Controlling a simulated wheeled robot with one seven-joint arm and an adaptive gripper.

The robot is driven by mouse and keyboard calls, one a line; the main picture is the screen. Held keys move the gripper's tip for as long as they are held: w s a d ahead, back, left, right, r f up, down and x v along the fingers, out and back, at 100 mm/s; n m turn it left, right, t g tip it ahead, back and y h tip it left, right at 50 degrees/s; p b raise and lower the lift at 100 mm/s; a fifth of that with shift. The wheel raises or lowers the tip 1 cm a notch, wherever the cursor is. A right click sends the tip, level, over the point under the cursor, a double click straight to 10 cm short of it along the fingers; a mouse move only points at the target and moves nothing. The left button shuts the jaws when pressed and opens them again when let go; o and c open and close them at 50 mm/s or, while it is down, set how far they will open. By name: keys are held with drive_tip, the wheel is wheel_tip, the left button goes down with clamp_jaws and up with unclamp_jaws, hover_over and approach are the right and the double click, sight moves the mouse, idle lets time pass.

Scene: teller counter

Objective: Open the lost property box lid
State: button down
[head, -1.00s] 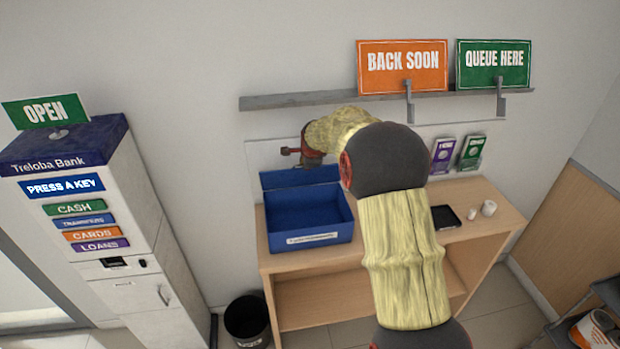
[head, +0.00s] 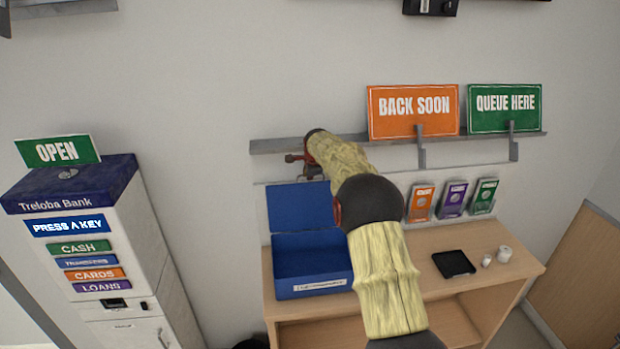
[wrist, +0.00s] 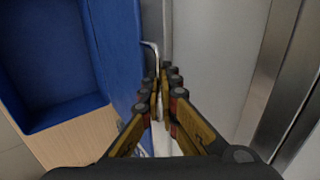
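The blue lost property box (head: 312,290) stands on the left end of the wooden counter with a white label on its front. Its blue lid (head: 298,208) stands raised at the back, its inner face showing. My gripper (head: 297,158) is at the lid's top edge, seen small and partly behind my arm. In the wrist view, my gripper's fingers (wrist: 163,85) are close together around a thin metal handle (wrist: 153,48) on the lid's outer side. The lid (wrist: 120,50) and the open box (wrist: 55,60) are to the left. My arm hides the lid's right edge.
A grey wall shelf (head: 270,145) with an orange sign (head: 413,110) and a green sign (head: 504,108) runs just above my gripper. Leaflet holders (head: 453,200), a black tablet (head: 453,263) and small white items (head: 504,253) are to the right. A kiosk (head: 110,260) stands left.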

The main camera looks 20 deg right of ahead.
drive_tip(key=c, duration=2.5)
unclamp_jaws()
drive_tip(key=shift+r, duration=0.15)
drive_tip(key=o, duration=0.4)
drive_tip(key=shift+c, duration=0.2)
drive_tip(key=shift+o, duration=0.4)
drive_tip(key=v, duration=1.2)
drive_tip(key=shift+w+a, duration=0.1)
